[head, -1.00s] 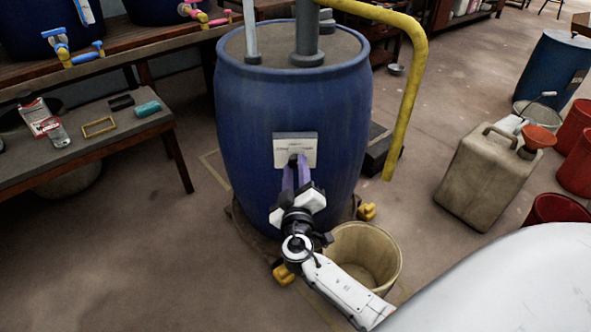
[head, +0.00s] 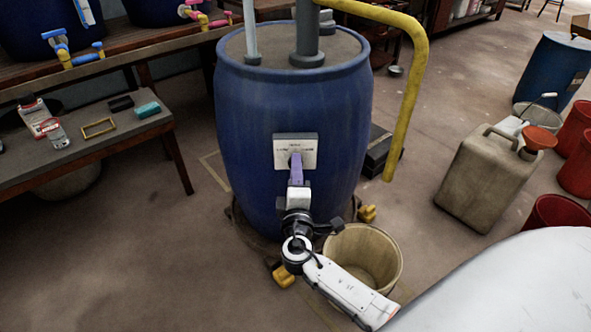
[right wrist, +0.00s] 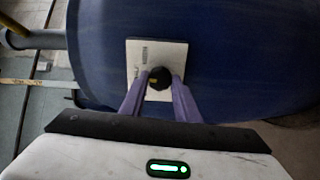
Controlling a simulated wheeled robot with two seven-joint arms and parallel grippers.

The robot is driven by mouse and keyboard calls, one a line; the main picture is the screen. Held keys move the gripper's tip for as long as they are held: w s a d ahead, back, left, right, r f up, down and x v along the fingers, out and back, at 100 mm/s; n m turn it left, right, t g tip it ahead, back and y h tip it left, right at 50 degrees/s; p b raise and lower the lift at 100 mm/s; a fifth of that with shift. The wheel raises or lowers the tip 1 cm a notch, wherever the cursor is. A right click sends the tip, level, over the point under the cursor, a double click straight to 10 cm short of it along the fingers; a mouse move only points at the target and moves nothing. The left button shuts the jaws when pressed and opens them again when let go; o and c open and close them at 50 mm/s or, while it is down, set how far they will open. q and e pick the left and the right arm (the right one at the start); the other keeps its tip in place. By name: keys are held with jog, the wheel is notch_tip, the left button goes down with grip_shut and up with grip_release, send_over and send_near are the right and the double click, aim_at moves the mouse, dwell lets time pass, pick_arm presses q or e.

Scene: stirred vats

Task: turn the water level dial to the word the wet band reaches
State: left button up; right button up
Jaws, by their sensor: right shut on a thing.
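The water level dial is a dark knob with a small yellow mark (right wrist: 158,78) on a white plate (head: 282,152). The plate is fixed to the front of a blue barrel (head: 235,120) and carries small words that I cannot read. My right gripper (head: 296,160) is at the plate, its purple fingers shut on the knob; in the right wrist view the fingers (right wrist: 157,84) lie on both sides of it. In the head view the fingers hide the knob. I cannot make out a wet band. My left gripper is not in view.
A beige bucket (head: 392,262) stands at the barrel's lower right. A yellow pipe (head: 415,85) rises right of the barrel. A low table (head: 95,150) with small items is at left. A beige jerrycan (head: 478,180) and red buckets (head: 550,212) are at right.

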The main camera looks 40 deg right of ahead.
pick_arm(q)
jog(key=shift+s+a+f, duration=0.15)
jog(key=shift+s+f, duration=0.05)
pick_arm(e)
jog(key=shift+f+n, duration=0.1)
jog(key=shift+n, duration=0.4)
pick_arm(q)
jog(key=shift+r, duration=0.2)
pick_arm(e)
jog(key=o, duration=1)
jog(key=shift+o, duration=0.2)
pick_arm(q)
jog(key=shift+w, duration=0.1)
pick_arm(e)
jog(key=shift+s+a, duration=0.1)
pick_arm(q)
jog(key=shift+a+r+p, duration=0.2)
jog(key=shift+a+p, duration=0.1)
jog(key=shift+p, duration=0.2)
pick_arm(e)
jog(key=v, duration=1)
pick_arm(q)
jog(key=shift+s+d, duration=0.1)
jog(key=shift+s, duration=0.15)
pick_arm(e)
jog(key=shift+s, duration=0.1)
